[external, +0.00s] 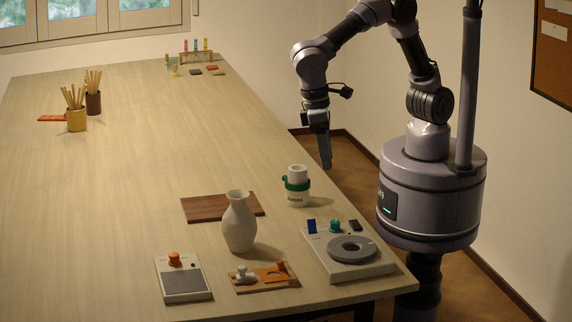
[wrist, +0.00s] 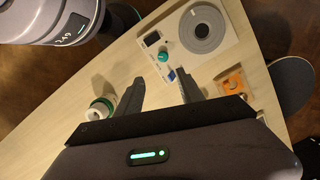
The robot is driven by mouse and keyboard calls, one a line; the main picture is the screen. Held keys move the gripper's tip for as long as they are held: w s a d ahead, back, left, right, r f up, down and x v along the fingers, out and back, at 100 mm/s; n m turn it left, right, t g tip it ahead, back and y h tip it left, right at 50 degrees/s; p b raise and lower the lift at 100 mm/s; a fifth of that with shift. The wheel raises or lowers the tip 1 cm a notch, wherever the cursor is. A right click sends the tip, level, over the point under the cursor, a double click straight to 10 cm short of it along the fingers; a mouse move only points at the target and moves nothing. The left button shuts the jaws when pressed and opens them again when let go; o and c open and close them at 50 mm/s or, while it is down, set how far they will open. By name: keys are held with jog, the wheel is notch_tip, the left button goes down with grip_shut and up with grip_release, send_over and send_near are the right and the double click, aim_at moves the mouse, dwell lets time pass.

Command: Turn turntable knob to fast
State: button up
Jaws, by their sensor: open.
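The turntable is a white box (external: 322,262) with a grey ring-shaped disc (external: 352,249) at the front right of the table. A teal knob (external: 336,226) stands on its back edge, between a blue tab (external: 311,226) and a small dark piece (external: 355,225). In the wrist view the teal knob (wrist: 163,57) is just beyond the fingertips, beside the disc (wrist: 201,31). The knob's setting is too small to read. My gripper (external: 325,163) is open and empty, pointing down, above and behind the turntable; its two fingers also show in the wrist view (wrist: 158,88).
A white jar with a green band (external: 297,190) stands near the turntable. A white vase (external: 239,222), a brown board (external: 205,208), a wooden holder with orange parts (external: 262,278) and a grey-pad box with an orange knob (external: 174,259) are left of it. The table's middle is clear.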

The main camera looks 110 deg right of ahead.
aim_at(335, 221)
jog(key=w+d+f+m+g+y, duration=0.1)
jog(key=w+d+m+g+y, duration=0.1)
jog(key=w+d+m, duration=0.15)
jog(key=shift+n, duration=0.35)
jog(key=b+x, duration=0.1)
jog(key=x, duration=0.4)
jog(key=b+x, duration=0.2)
jog(key=x, duration=0.4)
jog(key=b+x, duration=0.2)
jog(key=x, duration=0.4)
jog(key=shift+w+a+f, duration=0.1)
jog(key=shift+a, duration=0.35)
grip_shut()
